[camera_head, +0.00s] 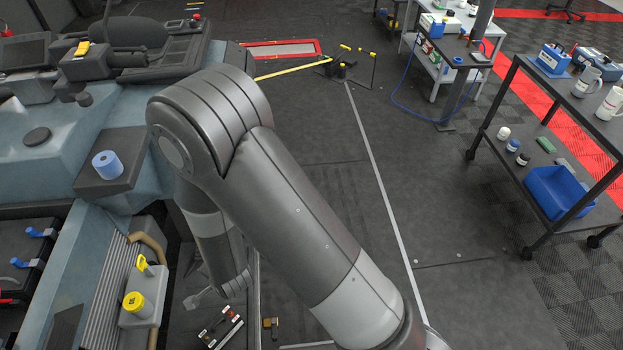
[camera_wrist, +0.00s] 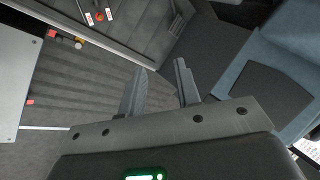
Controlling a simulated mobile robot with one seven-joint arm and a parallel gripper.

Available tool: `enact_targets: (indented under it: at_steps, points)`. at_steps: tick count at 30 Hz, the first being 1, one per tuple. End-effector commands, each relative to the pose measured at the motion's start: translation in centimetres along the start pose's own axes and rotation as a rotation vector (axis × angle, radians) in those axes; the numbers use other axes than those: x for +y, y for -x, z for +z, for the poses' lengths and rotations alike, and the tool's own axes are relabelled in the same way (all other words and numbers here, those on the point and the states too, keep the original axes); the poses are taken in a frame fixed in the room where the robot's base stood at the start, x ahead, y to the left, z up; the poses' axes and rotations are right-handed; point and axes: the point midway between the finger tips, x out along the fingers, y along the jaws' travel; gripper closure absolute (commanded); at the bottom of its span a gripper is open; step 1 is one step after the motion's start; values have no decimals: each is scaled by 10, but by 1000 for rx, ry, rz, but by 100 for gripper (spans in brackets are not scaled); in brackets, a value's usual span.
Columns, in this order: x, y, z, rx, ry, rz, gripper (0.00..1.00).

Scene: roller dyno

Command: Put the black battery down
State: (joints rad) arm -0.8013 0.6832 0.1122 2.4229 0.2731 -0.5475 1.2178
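My gripper (camera_wrist: 160,66) shows in the wrist view with its two grey fingers apart and nothing between them. In the head view my arm reaches down and my gripper (camera_head: 203,297) is small and low, over the dark area beside the blue-grey machine. A black object with red and white marks (camera_head: 222,327), possibly the black battery, lies below and right of my gripper in the head view. Similar red and white marks show at the top of the wrist view, away from the fingers. I cannot tell surely which object is the battery.
The blue-grey machine (camera_head: 45,130) fills the left, with a blue roll (camera_head: 107,165) and a yellow-capped container (camera_head: 140,310). Black boxes with blue caps (camera_head: 30,245) sit at the left edge. A dark shelf cart (camera_head: 535,180) stands right. Floor between is mostly clear.

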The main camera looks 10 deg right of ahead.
Motion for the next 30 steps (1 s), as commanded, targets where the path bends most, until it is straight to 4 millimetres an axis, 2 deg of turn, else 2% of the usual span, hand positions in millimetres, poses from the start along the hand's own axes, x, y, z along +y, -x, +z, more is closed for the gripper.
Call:
enact_targets:
  at_steps: [1,6,14,21,25,30]
  points:
    - [-14,15,-19,10,17,-6,70]
    - [-40,62,-69,28,109,7,70]
    - [-55,149,-140,67,258,39,70]
    - [-43,238,-191,109,392,88,70]
    - [-28,288,-210,132,464,124,70]
    - [0,352,-224,157,553,184,70]
